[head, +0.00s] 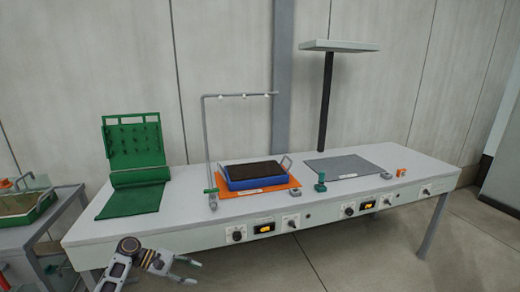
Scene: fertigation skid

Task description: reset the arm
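My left gripper (190,270) is in front of the long grey table (230,221), at the bottom left of the head view, below the level of the tabletop. Its fingers point right and are spread apart, with nothing between them. It touches nothing that I can see. My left arm comes in from the bottom edge. My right gripper is not in view.
On the table stand a green panel with a mat (135,145), a blue tray of dark soil (253,183) on an orange base under a pipe frame, and a grey pad (343,167). A side table (58,208) holds another tray. Knobs line the front.

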